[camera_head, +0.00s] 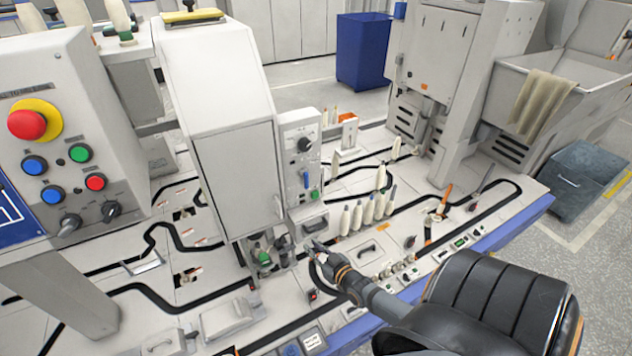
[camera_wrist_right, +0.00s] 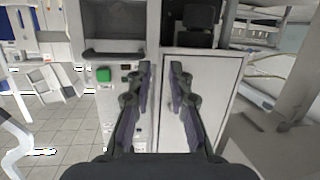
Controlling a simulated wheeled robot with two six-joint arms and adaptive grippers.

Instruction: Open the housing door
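The housing (camera_head: 215,75) is a tall light-grey cabinet with a sloped top, left of centre in the head view. Its door (camera_head: 240,180) is a flat front panel that looks closed, with a small upright handle (camera_head: 278,206) near its right edge. My right gripper (camera_head: 318,252) is right of and below the door, in front of the control box, apart from the handle. In the right wrist view the two fingers (camera_wrist_right: 160,72) are spread with a gap and nothing visible between them. A pale panel (camera_wrist_right: 205,95) lies beyond them; whether it is the door I cannot tell. My left gripper is out of view.
A control box (camera_head: 300,150) with a knob and green button stands right of the door. Several white bobbins (camera_head: 368,208) stand on the deck to the right. Green-topped parts (camera_head: 264,258) sit below the door. A button panel (camera_head: 60,150) is at the far left.

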